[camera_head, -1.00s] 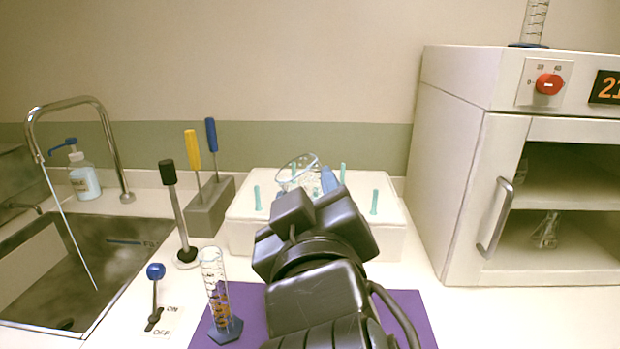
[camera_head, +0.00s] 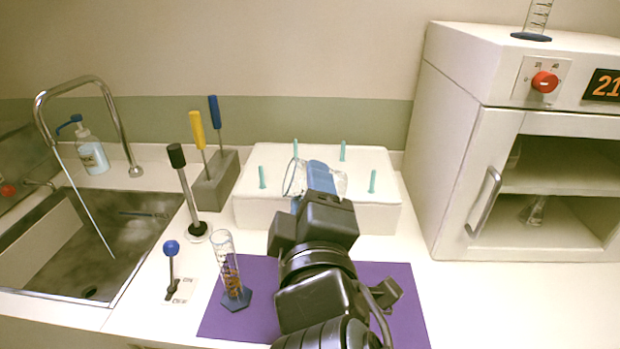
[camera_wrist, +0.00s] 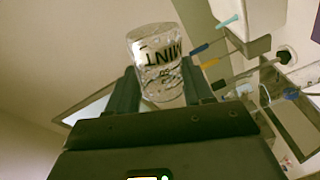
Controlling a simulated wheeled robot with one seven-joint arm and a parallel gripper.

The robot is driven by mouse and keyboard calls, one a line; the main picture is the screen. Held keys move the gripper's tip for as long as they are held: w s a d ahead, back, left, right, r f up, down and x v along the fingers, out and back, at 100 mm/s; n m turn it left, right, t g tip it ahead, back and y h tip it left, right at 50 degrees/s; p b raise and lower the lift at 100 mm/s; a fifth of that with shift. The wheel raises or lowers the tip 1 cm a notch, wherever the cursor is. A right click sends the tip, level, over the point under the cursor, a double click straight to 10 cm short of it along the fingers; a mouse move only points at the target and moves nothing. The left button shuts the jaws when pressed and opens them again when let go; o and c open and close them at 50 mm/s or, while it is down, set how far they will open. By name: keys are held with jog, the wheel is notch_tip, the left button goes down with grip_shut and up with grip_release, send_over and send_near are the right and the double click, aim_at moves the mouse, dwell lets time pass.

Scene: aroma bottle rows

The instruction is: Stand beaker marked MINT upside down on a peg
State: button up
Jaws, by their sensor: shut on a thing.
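The clear glass beaker (camera_wrist: 158,50) shows dark MINT lettering in the wrist view. My gripper (camera_wrist: 160,82) is shut on it, with one finger on each side. In the head view the beaker (camera_head: 291,182) is tipped well over, with its rim toward the left. The blue fingers of my gripper (camera_head: 319,178) cover its middle. The beaker is in front of or over the white peg tray (camera_head: 250,212); its height above the tray is hard to tell. Teal pegs stand at the tray's left (camera_head: 262,178), back (camera_head: 342,151) and right (camera_head: 372,182).
A graduated cylinder (camera_head: 230,275) stands on the purple mat (camera_head: 395,300). Left are a black-topped rod (camera_head: 185,190), a grey block (camera_head: 212,185) with yellow and blue tools, a lever switch (camera_head: 171,262) and a sink (camera_head: 95,240). A white cabinet (camera_head: 450,150) stands right.

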jog(key=shift+w+f+n+b, duration=0.45)
jog(key=shift+w+f+n, duration=0.55)
jog(key=shift+w+n, duration=4.8)
jog(key=shift+w+f+n+b, duration=0.45)
jog(key=shift+w+f+n, duration=0.55)
jog(key=shift+w+n, duration=4.75)
jog(key=shift+m, duration=0.45)
jog(key=shift+w+d+f+b, duration=0.15)
jog(key=shift+f+b, duration=0.95)
jog(key=shift+f, duration=0.8)
jog(key=shift+w+d+f+b, duration=0.15)
jog(key=shift+f+b, duration=1)
jog(key=shift+f, duration=0.8)
jog(key=shift+w+d+f+b, duration=0.15)
jog(key=shift+f+b, duration=0.95)
jog(key=shift+f, duration=0.8)
jog(key=o, duration=1.1)
jog(key=shift+s+d+p, duration=0.15)
jog(key=shift+s+d, duration=0.05)
jog(key=shift+s, duration=1.75)
jog(key=shift+s+d+p, duration=0.15)
jog(key=shift+s, duration=1.8)
